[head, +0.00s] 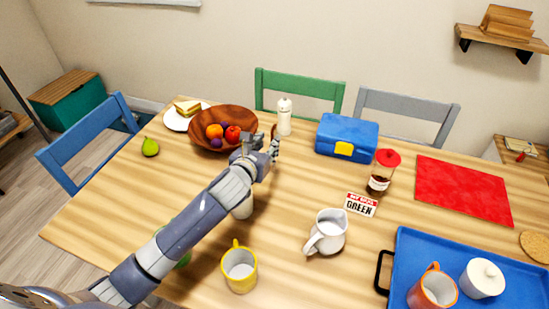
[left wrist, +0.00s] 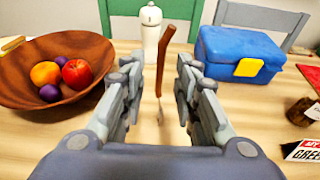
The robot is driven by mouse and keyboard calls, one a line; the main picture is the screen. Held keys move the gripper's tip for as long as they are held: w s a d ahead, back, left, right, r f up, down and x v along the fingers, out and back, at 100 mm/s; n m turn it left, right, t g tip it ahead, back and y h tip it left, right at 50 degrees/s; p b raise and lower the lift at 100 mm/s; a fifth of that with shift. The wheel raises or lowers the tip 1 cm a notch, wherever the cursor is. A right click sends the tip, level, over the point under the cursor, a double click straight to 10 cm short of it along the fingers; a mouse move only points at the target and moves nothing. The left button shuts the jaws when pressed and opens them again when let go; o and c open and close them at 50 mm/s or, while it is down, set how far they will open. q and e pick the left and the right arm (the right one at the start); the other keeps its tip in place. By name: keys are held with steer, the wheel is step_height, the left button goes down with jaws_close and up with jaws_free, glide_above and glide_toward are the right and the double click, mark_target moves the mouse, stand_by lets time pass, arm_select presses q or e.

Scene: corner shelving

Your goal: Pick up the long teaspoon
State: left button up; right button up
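A long, thin brown handle, apparently the long teaspoon (left wrist: 163,62), shows between my left fingers in the left wrist view. It looks nearly upright, with a bent top and a thin pale lower end; I cannot tell what supports it. A small brown part of it shows in the head view (head: 273,131) beside my gripper. My left gripper (left wrist: 160,92) is open, with a finger on each side of the handle and visible gaps. In the head view my left gripper (head: 274,150) is over the table's middle, right of the fruit bowl. My right gripper is not in view.
The wooden bowl (head: 205,141) with fruit is left of the gripper. A white mill (head: 284,118) stands just behind, and a blue lunchbox (head: 335,130) is to the right. A white jug (head: 328,232), yellow mug (head: 239,270) and blue tray (head: 410,250) are nearer.

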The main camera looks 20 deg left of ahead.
arm_select(q)
steer(key=x, duration=0.4)
steer(key=shift+w+d, duration=0.1)
steer(key=shift+w, duration=0.25)
steer(key=shift+w+f, duration=0.1)
jaws_close()
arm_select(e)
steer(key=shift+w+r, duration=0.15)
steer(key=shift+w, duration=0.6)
